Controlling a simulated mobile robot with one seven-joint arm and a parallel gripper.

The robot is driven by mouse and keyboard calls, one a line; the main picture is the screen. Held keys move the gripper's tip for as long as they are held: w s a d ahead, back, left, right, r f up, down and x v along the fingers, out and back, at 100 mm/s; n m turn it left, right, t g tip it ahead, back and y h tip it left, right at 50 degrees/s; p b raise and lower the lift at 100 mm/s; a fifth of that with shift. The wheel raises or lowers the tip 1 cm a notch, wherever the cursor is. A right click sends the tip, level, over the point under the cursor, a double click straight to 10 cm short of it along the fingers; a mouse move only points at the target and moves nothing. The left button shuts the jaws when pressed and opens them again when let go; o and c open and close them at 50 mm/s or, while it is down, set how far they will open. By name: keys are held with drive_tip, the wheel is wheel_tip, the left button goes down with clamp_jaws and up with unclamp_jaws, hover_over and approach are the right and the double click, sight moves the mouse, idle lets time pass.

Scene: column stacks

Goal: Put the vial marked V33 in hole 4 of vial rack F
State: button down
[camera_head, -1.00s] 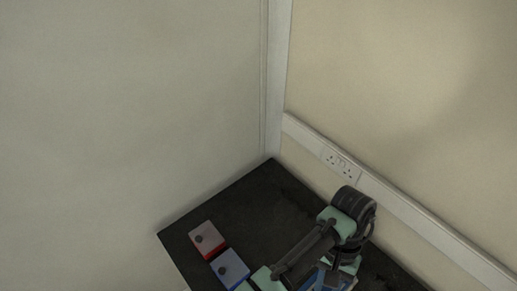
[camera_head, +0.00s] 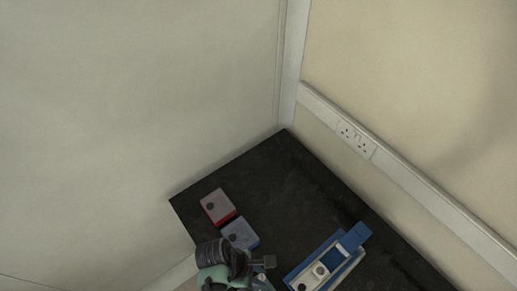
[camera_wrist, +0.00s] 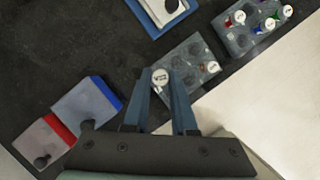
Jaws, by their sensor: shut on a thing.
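My gripper (camera_wrist: 160,74) is shut on a vial (camera_wrist: 160,79) with a white marked cap, seen from above between the fingertips in the wrist view. The cap's marking is too small to read surely. A grey rack (camera_wrist: 180,57) with round dark holes lies just beyond and right of the fingers. A white-capped vial (camera_wrist: 212,68) stands at its right end. I cannot read a rack letter or tell whether the held vial touches the rack. In the head view my gripper (camera_head: 262,268) is near the bottom edge, and the vial is not clear.
A second grey rack (camera_wrist: 237,42) at upper right holds several vials with coloured parts. A red-edged box (camera_head: 217,207) and a blue-edged box (camera_head: 240,234), each with a dark knob, stand at the left. A blue and white device (camera_head: 325,262) stands right. The black tabletop behind is clear.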

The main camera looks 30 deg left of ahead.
wheel_tip(320, 180, down, 4)
drive_tip(key=b, duration=0.4)
drive_tip(key=shift+s+a+b, duration=0.1)
drive_tip(key=shift+b, duration=0.25)
drive_tip(key=shift+p, duration=0.55)
idle(0.9)
drive_tip(key=shift+f, duration=0.7)
idle(0.8)
drive_tip(key=shift+f+b, duration=0.35)
drive_tip(key=shift+b, duration=0.05)
drive_tip(key=shift+c, duration=1.6)
unclamp_jaws()
